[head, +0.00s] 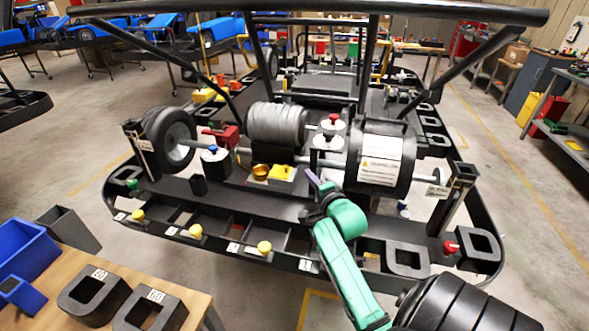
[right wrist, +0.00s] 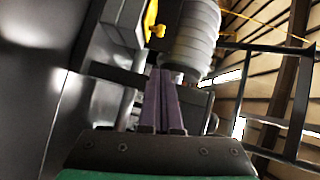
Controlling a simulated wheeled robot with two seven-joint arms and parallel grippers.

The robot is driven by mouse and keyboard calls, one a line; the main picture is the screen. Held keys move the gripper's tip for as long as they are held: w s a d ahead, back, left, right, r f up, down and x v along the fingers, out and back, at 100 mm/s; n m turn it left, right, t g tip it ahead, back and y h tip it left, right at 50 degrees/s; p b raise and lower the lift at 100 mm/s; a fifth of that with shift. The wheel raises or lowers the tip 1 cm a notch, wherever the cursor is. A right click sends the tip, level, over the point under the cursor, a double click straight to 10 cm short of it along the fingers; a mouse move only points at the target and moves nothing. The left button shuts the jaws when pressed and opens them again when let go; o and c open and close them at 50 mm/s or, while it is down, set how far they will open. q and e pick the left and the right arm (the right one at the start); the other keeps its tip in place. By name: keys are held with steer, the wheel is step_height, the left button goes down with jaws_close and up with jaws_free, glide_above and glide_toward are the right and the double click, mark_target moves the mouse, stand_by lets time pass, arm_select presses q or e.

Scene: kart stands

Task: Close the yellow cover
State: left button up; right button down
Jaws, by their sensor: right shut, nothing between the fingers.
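The yellow cover (head: 281,172) sits on a small grey box near the middle of the black kart stand, below the grey ribbed cylinder. An orange-gold round piece (head: 260,171) is just to its left. I cannot tell how far open the cover is. A yellow part, likely the cover, shows at the top of the right wrist view (right wrist: 151,19). My right gripper (head: 312,178), with purple fingers, is just right of the cover and apart from it. Its fingers (right wrist: 164,78) are together and empty. My left gripper is not in view.
The ribbed cylinder (head: 276,124) rises behind the cover. A black drum with a white label (head: 381,160) stands close to the right. A post with a red cap (head: 333,122) is between them. Yellow knobs (head: 196,230) line the front edge. Black bars of the frame cross above.

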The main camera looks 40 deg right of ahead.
mark_target(271, 175)
steer(key=x, duration=0.4)
steer(key=shift+w+a+f+p, duration=0.1)
steer(key=shift+w+a+p, duration=0.05)
steer(key=shift+w+p, duration=0.15)
steer(key=shift+w+a+f, duration=0.25)
steer(key=shift+w+a, duration=0.4)
steer(key=shift+w, duration=0.25)
steer(key=shift+w+a, duration=0.25)
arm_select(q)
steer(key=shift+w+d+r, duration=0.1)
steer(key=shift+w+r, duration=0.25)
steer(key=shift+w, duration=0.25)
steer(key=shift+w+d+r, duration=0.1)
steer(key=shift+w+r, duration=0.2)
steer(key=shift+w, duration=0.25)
arm_select(e)
steer(key=shift+f, duration=0.1)
